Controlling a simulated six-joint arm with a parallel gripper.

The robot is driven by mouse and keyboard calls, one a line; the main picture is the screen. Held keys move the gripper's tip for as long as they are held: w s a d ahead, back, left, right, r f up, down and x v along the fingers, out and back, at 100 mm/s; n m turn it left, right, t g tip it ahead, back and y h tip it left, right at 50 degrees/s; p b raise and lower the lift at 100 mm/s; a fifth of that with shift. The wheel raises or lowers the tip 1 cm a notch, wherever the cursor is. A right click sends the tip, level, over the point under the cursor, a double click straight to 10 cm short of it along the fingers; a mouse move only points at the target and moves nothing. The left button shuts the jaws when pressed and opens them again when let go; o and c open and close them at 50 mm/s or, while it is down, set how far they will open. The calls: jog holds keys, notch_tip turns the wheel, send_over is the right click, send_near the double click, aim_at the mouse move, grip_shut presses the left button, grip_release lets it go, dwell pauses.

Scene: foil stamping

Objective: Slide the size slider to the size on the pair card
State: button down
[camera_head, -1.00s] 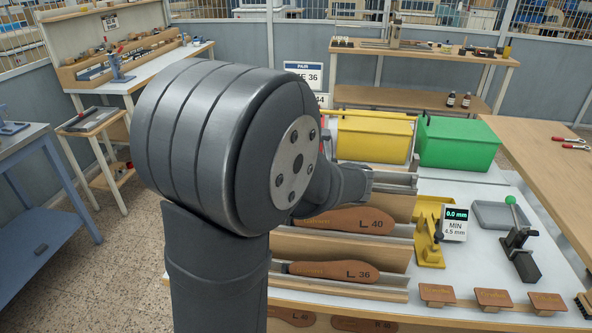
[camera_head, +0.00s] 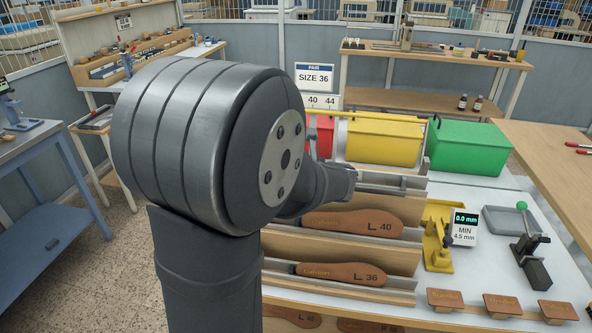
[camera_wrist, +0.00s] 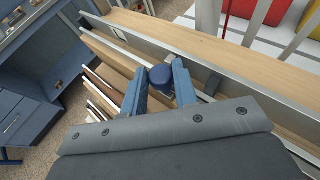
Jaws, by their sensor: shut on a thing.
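The pair card (camera_head: 314,77) stands at the back in the head view and reads SIZE 36. Below it, a white scale strip (camera_head: 322,101) shows 40 and 44; its left part is hidden by my arm. In the wrist view my gripper (camera_wrist: 159,73) has its two blue fingers closed on a dark blue round knob (camera_wrist: 161,77), which appears to be the size slider's knob. The knob sits over a rail beside the wooden boards. The slider's pointer and its size mark cannot be seen. In the head view my arm hides the gripper's fingers.
Brown insoles marked L 40 (camera_head: 352,223) and L 36 (camera_head: 341,274) lie in racks in front. Red (camera_head: 320,136), yellow (camera_head: 385,141) and green (camera_head: 463,146) bins stand behind. A gauge (camera_head: 464,227) reads 0.0 mm, and a green-knobbed lever press (camera_head: 531,250) stands right.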

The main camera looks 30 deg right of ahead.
jog(key=shift+w+a, duration=0.15)
jog(key=shift+a, duration=0.05)
jog(key=c, duration=1.4)
grip_release()
jog(key=shift+w, duration=0.1)
jog(key=v, duration=1.7)
jog(key=shift+s+r, duration=0.15)
jog(key=shift+s, duration=0.05)
jog(key=x, duration=1.7)
jog(key=shift+w+d, duration=0.1)
